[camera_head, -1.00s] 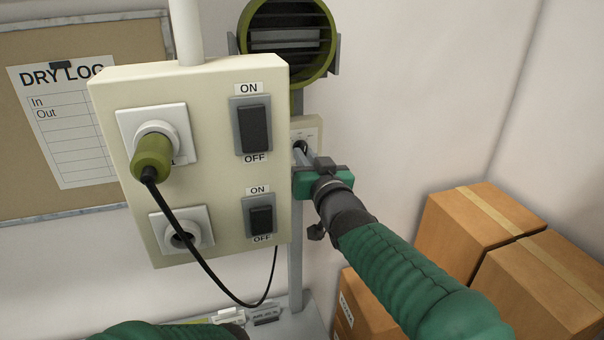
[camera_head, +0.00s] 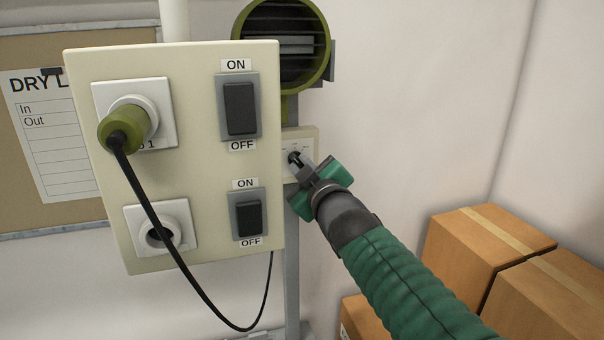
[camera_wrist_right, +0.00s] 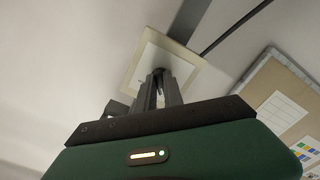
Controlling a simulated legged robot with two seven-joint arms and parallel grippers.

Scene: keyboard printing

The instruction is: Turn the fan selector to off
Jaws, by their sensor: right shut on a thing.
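The fan selector's cream plate (camera_head: 309,142) is on the post below the green fan (camera_head: 284,45), just right of the big switch box. Its small dark knob (camera_head: 294,157) is mostly hidden by the fingers. My right gripper (camera_head: 301,162) is shut on the knob, with its wrist rolled over. The right wrist view also shows the plate (camera_wrist_right: 189,77) and the gripper's fingers (camera_wrist_right: 160,86) closed together at its middle. The labels around the knob are too small to read. My left gripper is not in view.
The switch box (camera_head: 190,210) has a green plug (camera_head: 122,130) in its upper socket, with a black cable (camera_head: 185,265) hanging below. Cardboard boxes (camera_head: 480,240) stand at the lower right. The wall right of the selector is bare.

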